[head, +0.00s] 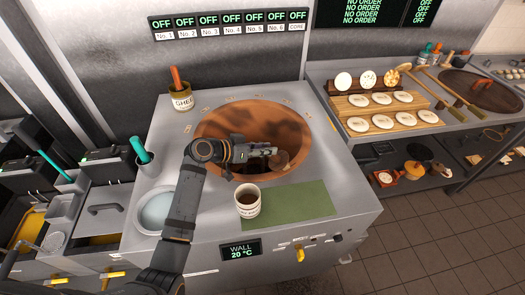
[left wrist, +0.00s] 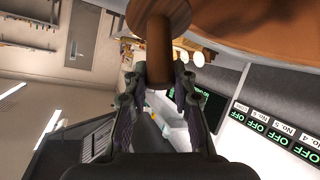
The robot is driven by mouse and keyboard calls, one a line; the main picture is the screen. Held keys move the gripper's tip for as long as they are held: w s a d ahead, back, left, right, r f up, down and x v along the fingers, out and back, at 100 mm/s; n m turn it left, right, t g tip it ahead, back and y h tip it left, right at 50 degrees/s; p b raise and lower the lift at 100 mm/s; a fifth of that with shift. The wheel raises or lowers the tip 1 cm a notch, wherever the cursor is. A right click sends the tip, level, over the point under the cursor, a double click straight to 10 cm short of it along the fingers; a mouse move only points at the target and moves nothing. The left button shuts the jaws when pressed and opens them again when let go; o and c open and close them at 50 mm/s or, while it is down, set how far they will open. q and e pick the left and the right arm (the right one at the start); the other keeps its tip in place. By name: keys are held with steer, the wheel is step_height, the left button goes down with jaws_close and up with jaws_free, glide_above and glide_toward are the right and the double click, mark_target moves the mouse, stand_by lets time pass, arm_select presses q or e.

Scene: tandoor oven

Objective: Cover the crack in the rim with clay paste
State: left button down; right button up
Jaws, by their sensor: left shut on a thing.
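My left gripper (head: 266,152) is over the round clay oven mouth (head: 225,122). It is shut on the handle of a brown tool with a rounded, disc-like end (head: 279,160). In the left wrist view the handle (left wrist: 159,50) stands between the fingers (left wrist: 172,78), with the disc (left wrist: 158,12) at the top edge. Part of the clay rim shows at the upper right (left wrist: 270,25). A white cup with brown contents (head: 247,201) stands in front of the mouth; its label is too small to read surely. I cannot make out a crack. My right gripper is not in view.
A green mat (head: 300,205) lies bare beside the cup. A ghee pot (head: 181,97) stands at the back left corner, and a round basin (head: 158,211) is at the front left. The right counter (head: 345,125) holds wooden racks of pale discs and long tools.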

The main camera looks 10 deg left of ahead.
arm_select(q)
steer(key=shift+w+d, duration=0.5)
steer(key=shift+s+a, duration=0.1)
steer(key=shift+s, duration=0.05)
steer(key=shift+s+a, duration=0.2)
steer(key=shift+a, duration=0.1)
steer(key=s+a, duration=0.2)
steer(key=s, duration=0.1)
steer(key=shift+a+p, duration=0.3)
steer(key=shift+a, duration=0.1)
